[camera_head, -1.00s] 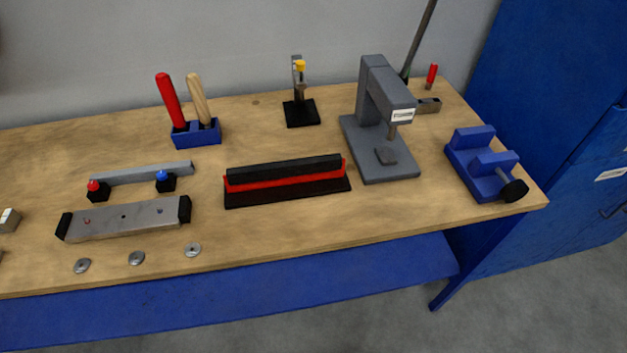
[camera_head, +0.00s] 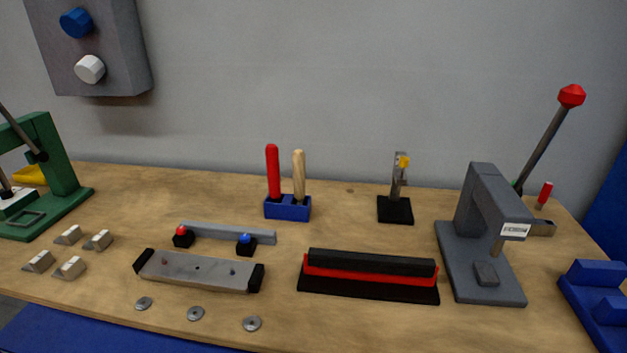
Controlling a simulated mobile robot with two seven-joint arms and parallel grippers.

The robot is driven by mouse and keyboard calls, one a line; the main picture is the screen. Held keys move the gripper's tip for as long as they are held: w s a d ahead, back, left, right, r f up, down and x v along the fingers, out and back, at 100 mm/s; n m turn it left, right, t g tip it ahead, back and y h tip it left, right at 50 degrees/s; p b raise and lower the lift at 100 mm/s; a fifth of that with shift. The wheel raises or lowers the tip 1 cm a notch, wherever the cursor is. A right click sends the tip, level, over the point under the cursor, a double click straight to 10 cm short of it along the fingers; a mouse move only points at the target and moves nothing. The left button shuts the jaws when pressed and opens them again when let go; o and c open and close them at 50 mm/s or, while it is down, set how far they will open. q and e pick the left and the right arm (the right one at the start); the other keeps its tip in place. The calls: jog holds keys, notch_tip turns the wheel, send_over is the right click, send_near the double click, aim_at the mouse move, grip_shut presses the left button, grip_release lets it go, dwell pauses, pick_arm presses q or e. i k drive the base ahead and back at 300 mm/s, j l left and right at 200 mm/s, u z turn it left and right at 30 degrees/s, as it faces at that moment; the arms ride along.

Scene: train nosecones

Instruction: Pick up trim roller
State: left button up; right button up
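Two handled tools stand upright in a small blue holder (camera_head: 287,210) near the back middle of the bench. One has a red handle (camera_head: 273,172), the other a pale wooden handle (camera_head: 299,175). Their lower ends are hidden in the holder. I cannot tell for sure which item is the trim roller; no roller head is visible. Neither of my grippers is in view.
The wooden bench (camera_head: 346,218) also holds a long black and red block (camera_head: 369,272), a grey press (camera_head: 482,235), a black-based clamp (camera_head: 396,207), a grey metal plate (camera_head: 198,271), a green press (camera_head: 47,175) and a blue vise (camera_head: 597,290). Bare wood surrounds the holder.

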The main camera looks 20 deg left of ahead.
aim_at(298, 155)
jog(key=j+z, duration=0.4)
jog(key=k+j+z, duration=0.1)
jog(key=j+z, duration=0.3)
